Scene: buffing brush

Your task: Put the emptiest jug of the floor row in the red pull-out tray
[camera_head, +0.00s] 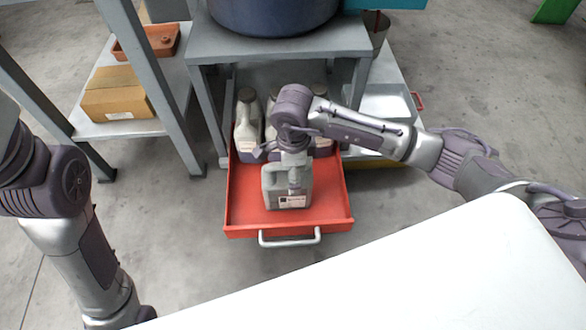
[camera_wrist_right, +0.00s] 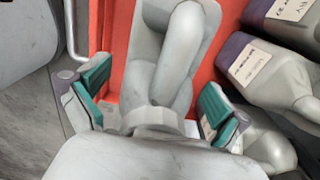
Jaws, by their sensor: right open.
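The red pull-out tray (camera_head: 335,205) is slid out under a grey stand. A grey jug (camera_head: 288,186) with a label stands upright in its front part. My right gripper (camera_head: 291,168) is down at the top of this jug. In the right wrist view, my right gripper (camera_wrist_right: 153,103) is open, with a teal-padded finger on each side of the jug's handle (camera_wrist_right: 180,60). Contact with the jug is unclear. Further back in the tray stand other jugs, including a left one (camera_head: 248,128); two labelled jugs with purple lower parts show in the wrist view (camera_wrist_right: 262,75). My left gripper is out of view.
A dark blue tub (camera_head: 272,15) sits on the grey stand (camera_head: 275,45) above the tray. A shelf at left holds a cardboard box (camera_head: 115,93) and an orange-red bin (camera_head: 160,40). The tray's front handle (camera_head: 289,238) faces me. Floor left of the tray is clear.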

